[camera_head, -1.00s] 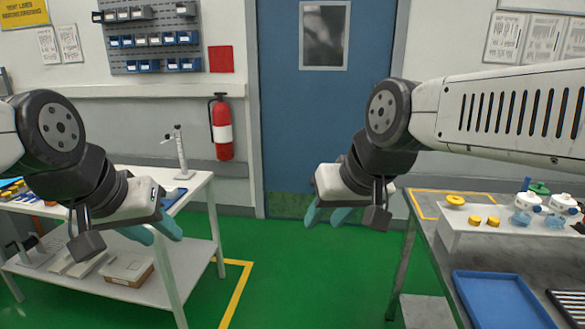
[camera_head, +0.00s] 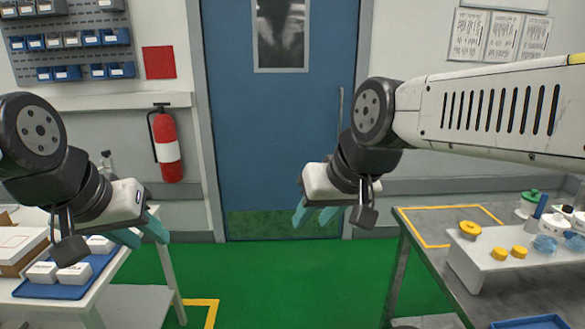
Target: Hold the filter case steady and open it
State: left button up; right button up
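No item that I can tell is the filter case shows; its place is unclear. On the right bench, a green-capped white piece (camera_head: 529,203) and clear bluish pieces (camera_head: 545,244) stand at or cut by the right edge. My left gripper (camera_head: 140,235), with teal fingers, hangs in the air beside the left table; its fingers look apart with nothing between them. My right gripper (camera_head: 314,216) is in the air in front of the blue door, left of the right bench, its teal fingers apart and empty.
The right bench (camera_head: 415,222) bears a white raised stand (camera_head: 466,264) with yellow round parts (camera_head: 499,253), and a blue tray (camera_head: 530,323). The left table (camera_head: 118,262) bears a blue tray (camera_head: 103,265) with white boxes. Green floor (camera_head: 270,285) is clear between them. A fire extinguisher (camera_head: 166,148) hangs behind.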

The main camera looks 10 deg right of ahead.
aim_at(528, 207)
jog(key=i+j+z, duration=0.1)
jog(key=i+z, duration=0.3)
jog(key=i, duration=1.5)
jog(key=i+z, duration=0.35)
jog(key=i+j+z, duration=0.1)
jog(key=i+z, duration=0.25)
jog(key=i, duration=0.15)
jog(key=i+j+z, duration=0.3)
jog(key=i, duration=0.15)
jog(key=i+l+z, duration=0.1)
jog(key=z, duration=0.35)
jog(key=i+z, duration=0.25)
jog(key=z, duration=0.2)
jog(key=i+z, duration=0.15)
jog(key=z, duration=0.25)
jog(key=i+j+z, duration=0.15)
jog(key=z, duration=0.3)
jog(key=i+j+z, duration=0.15)
jog(key=z, duration=0.3)
